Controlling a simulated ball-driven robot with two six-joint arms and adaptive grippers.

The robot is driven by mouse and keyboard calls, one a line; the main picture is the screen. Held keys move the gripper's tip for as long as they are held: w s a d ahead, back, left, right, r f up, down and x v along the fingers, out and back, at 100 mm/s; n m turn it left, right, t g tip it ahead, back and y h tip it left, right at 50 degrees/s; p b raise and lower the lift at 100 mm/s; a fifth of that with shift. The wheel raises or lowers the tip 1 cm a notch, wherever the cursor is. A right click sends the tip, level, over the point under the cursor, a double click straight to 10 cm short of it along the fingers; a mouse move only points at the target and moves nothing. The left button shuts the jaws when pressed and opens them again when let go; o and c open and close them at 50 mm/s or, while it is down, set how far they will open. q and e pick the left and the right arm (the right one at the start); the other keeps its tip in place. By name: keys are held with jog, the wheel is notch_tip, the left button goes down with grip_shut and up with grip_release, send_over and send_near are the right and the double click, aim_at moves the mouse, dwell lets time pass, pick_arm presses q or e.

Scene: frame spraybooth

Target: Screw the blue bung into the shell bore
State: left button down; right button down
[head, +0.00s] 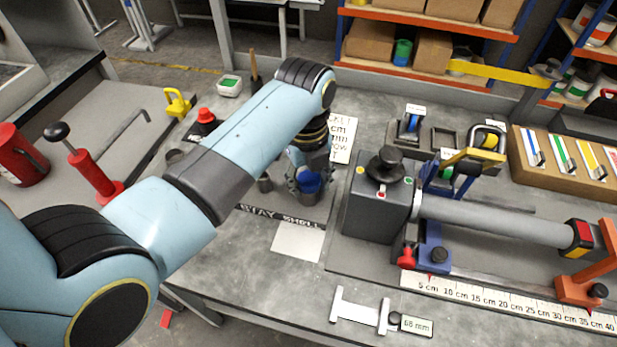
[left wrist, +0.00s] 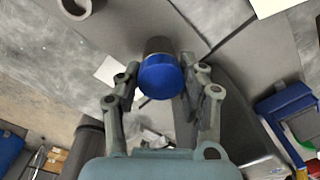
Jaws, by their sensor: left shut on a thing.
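The blue bung (head: 309,183) is between the fingers of my left gripper (head: 308,190), which is shut on it above the bench. In the left wrist view, the blue round face of the bung (left wrist: 161,77) shows between the fingertips (left wrist: 162,85). A grey-brown cylindrical part shows just beyond it; I cannot tell whether it belongs to the bung. A long grey tube, which looks like the shell (head: 495,220), lies in the fixture on the right, well apart from the bung. Its bore is not visible. My right gripper is not in view.
A dark fixture box with a black knob (head: 378,205) stands right of my gripper. A white ruler (head: 510,305) and a gauge (head: 365,311) lie near the front edge. A pale card (head: 297,241) lies on the bench.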

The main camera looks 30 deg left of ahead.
pick_arm(q)
jog(key=m, duration=0.4)
jog(key=shift+m, duration=0.4)
jog(key=c, duration=1)
grip_release()
jog(key=shift+c, duration=0.2)
